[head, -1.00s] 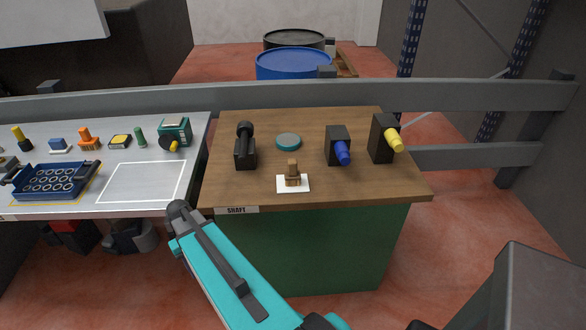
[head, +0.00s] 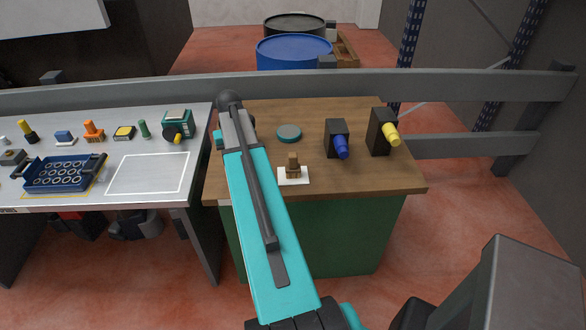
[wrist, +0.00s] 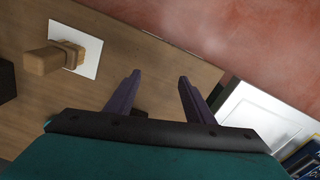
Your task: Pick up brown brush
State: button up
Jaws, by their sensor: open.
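The brown brush (head: 292,164) stands upright on a white square pad (head: 301,178) near the front of the wooden bench top. In the wrist view the brush (wrist: 52,58) is at the upper left on its white pad (wrist: 92,52). My gripper (wrist: 158,88) is open and empty in the wrist view, over the bench, with the brush apart from it to the left. In the head view my arm reaches up over the left part of the bench and hides the fingers.
A teal disc (head: 289,133), a black block with a blue part (head: 337,139) and one with a yellow part (head: 382,132) stand on the wooden bench (head: 370,181). A metal table (head: 95,198) at left holds a blue tray (head: 58,176) and small items. A grey rail (head: 450,84) runs behind.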

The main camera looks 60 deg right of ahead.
aim_at(293, 154)
jog(key=s+d+r+m, duration=0.1)
jog(key=s+d+r, duration=0.4)
jog(key=s+d, duration=0.1)
jog(key=s+d+r+m, duration=0.2)
jog(key=s+d+r, duration=0.3)
jog(key=d, duration=0.4)
jog(key=shift+s+d+r, duration=0.25)
jog(key=shift+s+d, duration=0.05)
jog(key=shift+s, duration=0.35)
jog(key=shift+f, duration=0.1)
jog(key=shift+f+b, duration=2.65)
jog(key=shift+f, duration=1.6)
jog(key=shift+f, duration=0.1)
jog(key=shift+s+a+f+b, duration=0.1)
jog(key=shift+f+b, duration=1.8)
jog(key=shift+f, duration=0.6)
